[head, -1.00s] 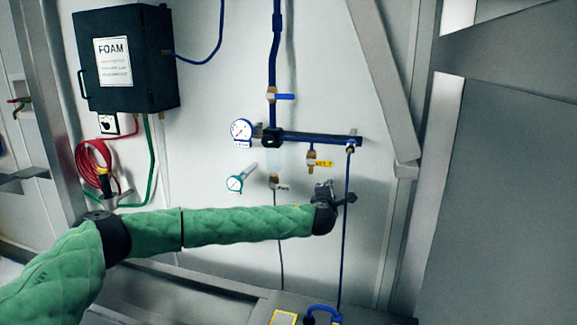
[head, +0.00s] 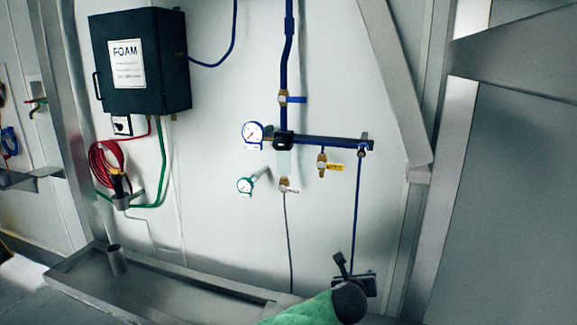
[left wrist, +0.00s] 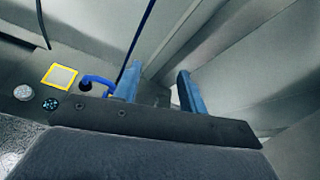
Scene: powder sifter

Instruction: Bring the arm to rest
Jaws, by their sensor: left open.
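My left gripper (head: 353,274) shows low in the head view, to the right of the middle. It is in front of the wall, near the lower end of the thin blue hose (head: 357,215), and I cannot tell whether it touches it. Part of my green left arm shows below it at the bottom edge. In the left wrist view the two blue fingers of my left gripper (left wrist: 160,84) stand apart with nothing between them. The gripper is open and empty. My right gripper is not in view.
A blue pipe manifold (head: 320,141) with gauges hangs on the wall. A dark FOAM box (head: 150,85) and a red coiled hose (head: 107,165) are at the left. A metal tray (head: 85,283) runs along the wall base. A yellow-framed plate (left wrist: 60,76) lies beside a blue fitting (left wrist: 98,80).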

